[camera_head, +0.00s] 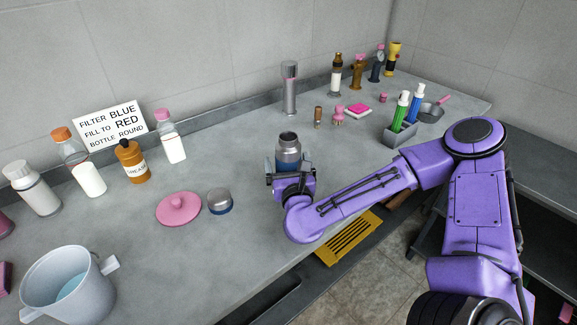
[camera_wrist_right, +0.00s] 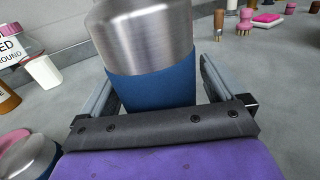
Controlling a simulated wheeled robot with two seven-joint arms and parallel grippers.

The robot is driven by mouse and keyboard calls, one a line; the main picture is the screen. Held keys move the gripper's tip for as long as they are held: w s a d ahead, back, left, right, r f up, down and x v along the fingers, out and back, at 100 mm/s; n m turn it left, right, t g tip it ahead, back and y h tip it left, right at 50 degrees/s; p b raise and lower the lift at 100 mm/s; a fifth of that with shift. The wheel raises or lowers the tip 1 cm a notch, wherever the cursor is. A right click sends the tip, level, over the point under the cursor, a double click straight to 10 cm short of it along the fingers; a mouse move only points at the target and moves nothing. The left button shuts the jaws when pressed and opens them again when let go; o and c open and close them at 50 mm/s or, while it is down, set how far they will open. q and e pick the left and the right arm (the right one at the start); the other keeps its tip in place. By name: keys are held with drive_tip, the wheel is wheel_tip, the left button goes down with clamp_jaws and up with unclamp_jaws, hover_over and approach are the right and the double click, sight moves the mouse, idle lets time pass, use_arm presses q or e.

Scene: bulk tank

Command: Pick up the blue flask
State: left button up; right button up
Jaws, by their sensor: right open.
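The blue flask (camera_head: 288,153) stands upright on the grey counter, with a steel upper body and a blue lower band. It fills the middle of the right wrist view (camera_wrist_right: 150,65), its top cut off by the frame. My right gripper (camera_head: 290,172) is open, with one finger on each side of the flask's blue band. In the wrist view a gap shows at the right finger; whether the left finger touches cannot be told. The flask's base is hidden behind the gripper. A steel and blue cap (camera_head: 219,201) lies left of the flask. My left gripper is not in view.
A pink lid (camera_head: 179,208) lies left of the cap. Bottles and a sign (camera_head: 110,125) line the back left. A steel post (camera_head: 290,90) rises behind the flask. A grey bottle holder (camera_head: 400,134) stands right.

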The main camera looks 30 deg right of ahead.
drive_tip(key=c, duration=1.3)
drive_tip(key=shift+r, duration=0.1)
